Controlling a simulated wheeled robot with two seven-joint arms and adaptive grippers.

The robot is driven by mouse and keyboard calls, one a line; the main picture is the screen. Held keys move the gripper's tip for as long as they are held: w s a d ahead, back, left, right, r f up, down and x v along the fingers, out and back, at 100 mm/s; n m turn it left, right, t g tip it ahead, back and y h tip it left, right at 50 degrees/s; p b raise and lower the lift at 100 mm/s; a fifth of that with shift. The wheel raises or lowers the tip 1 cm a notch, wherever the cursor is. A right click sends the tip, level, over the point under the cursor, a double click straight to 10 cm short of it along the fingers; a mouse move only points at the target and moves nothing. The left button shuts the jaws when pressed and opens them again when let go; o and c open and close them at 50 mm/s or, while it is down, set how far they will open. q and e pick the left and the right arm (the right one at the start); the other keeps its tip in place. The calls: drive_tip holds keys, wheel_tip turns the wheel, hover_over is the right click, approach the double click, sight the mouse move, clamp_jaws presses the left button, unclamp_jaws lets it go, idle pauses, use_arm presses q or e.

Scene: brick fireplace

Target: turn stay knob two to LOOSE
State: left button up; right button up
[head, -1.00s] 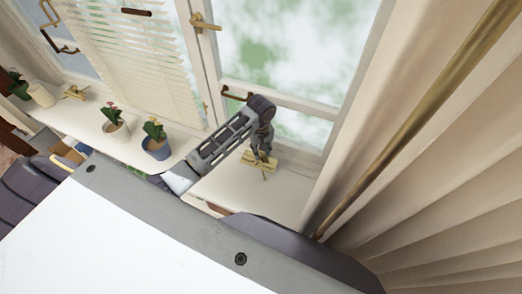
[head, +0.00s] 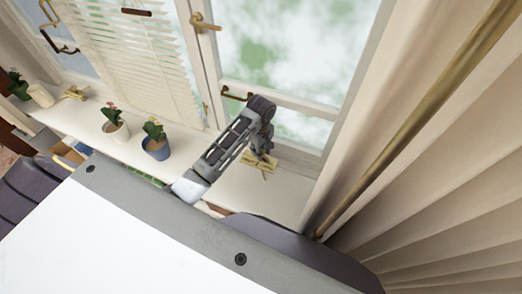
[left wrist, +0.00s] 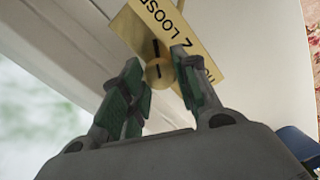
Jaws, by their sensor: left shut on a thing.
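The line runs roughly up the picture, towards the 2. More lettering near the right finger is partly hidden. My left gripper (left wrist: 158,66) is shut on the knob, one finger on either side. In the head view the plate (head: 259,165) shows below my left gripper (head: 262,150), while the knob is mostly hidden there. My right gripper is not in view.
A similar brass fitting (head: 75,93) lies on the far left of the sill (head: 225,183). Plants in a white pot (head: 117,133) and a blue pot (head: 157,149) stand between. The window frame rises behind my gripper. A curtain (head: 430,170) hangs at the right.

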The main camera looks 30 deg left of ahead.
use_arm(q)
drive_tip(key=o, duration=1)
drive_tip(key=shift+r, duration=0.15)
wheel_tip(320, 180, up, 12)
drive_tip(key=shift+f, duration=0.15)
idle(0.7)
idle(0.4)
drive_tip(key=shift+s, duration=0.1)
